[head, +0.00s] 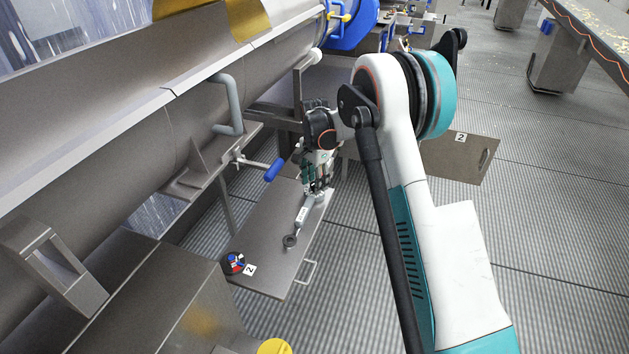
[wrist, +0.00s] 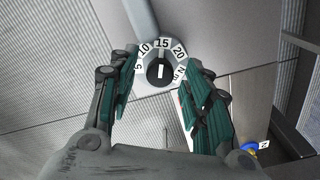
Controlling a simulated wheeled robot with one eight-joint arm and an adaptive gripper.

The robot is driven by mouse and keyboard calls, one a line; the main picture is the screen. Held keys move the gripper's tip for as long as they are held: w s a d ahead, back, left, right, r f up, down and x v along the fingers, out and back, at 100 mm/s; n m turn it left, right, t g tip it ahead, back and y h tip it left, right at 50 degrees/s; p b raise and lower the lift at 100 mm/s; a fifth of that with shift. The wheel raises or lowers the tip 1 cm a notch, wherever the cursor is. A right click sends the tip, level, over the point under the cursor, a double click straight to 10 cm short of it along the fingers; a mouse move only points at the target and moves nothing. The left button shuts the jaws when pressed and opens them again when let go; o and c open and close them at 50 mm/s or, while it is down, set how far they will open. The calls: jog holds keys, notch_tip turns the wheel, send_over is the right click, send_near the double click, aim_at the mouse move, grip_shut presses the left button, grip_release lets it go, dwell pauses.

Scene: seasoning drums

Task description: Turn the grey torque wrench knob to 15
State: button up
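The torque wrench (head: 303,215) lies on a metal shelf, its ring end toward the front and its other end under my gripper (head: 318,183). In the wrist view, its round grey dial (wrist: 143,66) shows white labels 5, 10, 15, 20 and N.m. The knob (wrist: 160,72) at its middle looks dark, with a white mark pointing up, close to 15. My gripper (wrist: 160,66) is open, with one green-padded finger on each side of the knob. I see gaps between fingers and knob. In the head view the knob is hidden by my gripper.
The metal shelf (head: 262,240) carries a red, blue and black object (head: 235,262) beside a "2" label. A blue-handled lever (head: 273,170) sticks out from the large drum (head: 180,130) left of my gripper.

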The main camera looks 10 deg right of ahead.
notch_tip(320, 180, up, 12)
dwell(0.6)
jog(key=s+r+n+t, duration=0.2)
jog(key=s+r+n, duration=0.1)
jog(key=s+r, duration=0.5)
jog(key=s+r+n+t, duration=0.1)
jog(key=s+r+n, duration=0.2)
jog(key=s+r, duration=0.55)
jog(key=s+f+n+t, duration=0.2)
jog(key=s+f+n, duration=0.1)
jog(key=s, duration=0.9)
jog(key=s+f+n+t+b, duration=0.1)
jog(key=s+f+n, duration=0.3)
jog(key=s, duration=0.7)
jog(key=shift+s+d+f+t, duration=0.15)
jog(key=shift+s+t, duration=0.2)
jog(key=shift+t, duration=0.25)
